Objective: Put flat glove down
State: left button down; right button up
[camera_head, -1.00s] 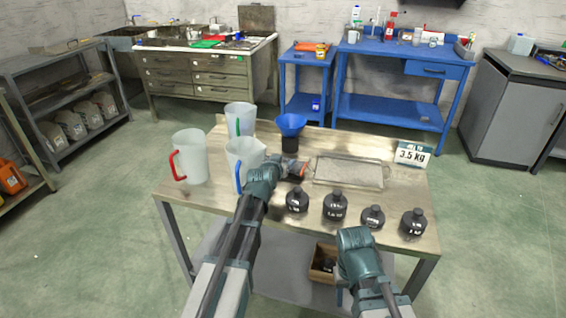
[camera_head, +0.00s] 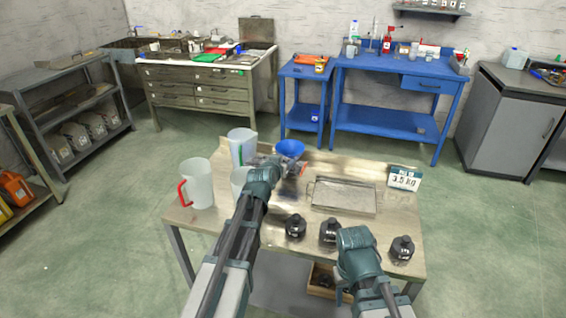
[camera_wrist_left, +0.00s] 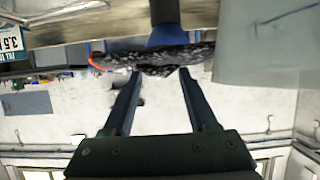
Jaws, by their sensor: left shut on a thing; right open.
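The glove shows in the left wrist view as a flat, dark grey speckled piece (camera_wrist_left: 150,58) with an orange edge at its left end. My left gripper (camera_wrist_left: 157,73) is shut on it, its fingertips at the glove's near edge. In the head view the left gripper (camera_head: 272,162) is over the back of the wooden table, close to the blue funnel (camera_head: 290,148). The glove is mostly hidden there behind my wrist. My right gripper (camera_head: 343,290) is open and low at the table's front edge, its fingers mostly hidden by my wrist.
A metal tray (camera_head: 343,196) lies right of the left gripper, with a 3.5 KG sign (camera_head: 404,178) behind it. Translucent jugs (camera_head: 197,184) stand on the left. Bare wood (camera_head: 222,226) shows at front left.

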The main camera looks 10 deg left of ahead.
pick_arm(q)
notch_tip(320, 180, up, 8)
jog(key=p, duration=0.6)
jog(key=shift+p, duration=0.35)
jog(key=shift+f, duration=0.15)
jog(key=b, duration=1.7)
send_over(283, 200)
notch_tip(283, 200, down, 17)
jog(key=shift+r, duration=0.1)
notch_tip(283, 200, down, 4)
jog(key=b, duration=0.4)
jog(key=shift+r, duration=0.1)
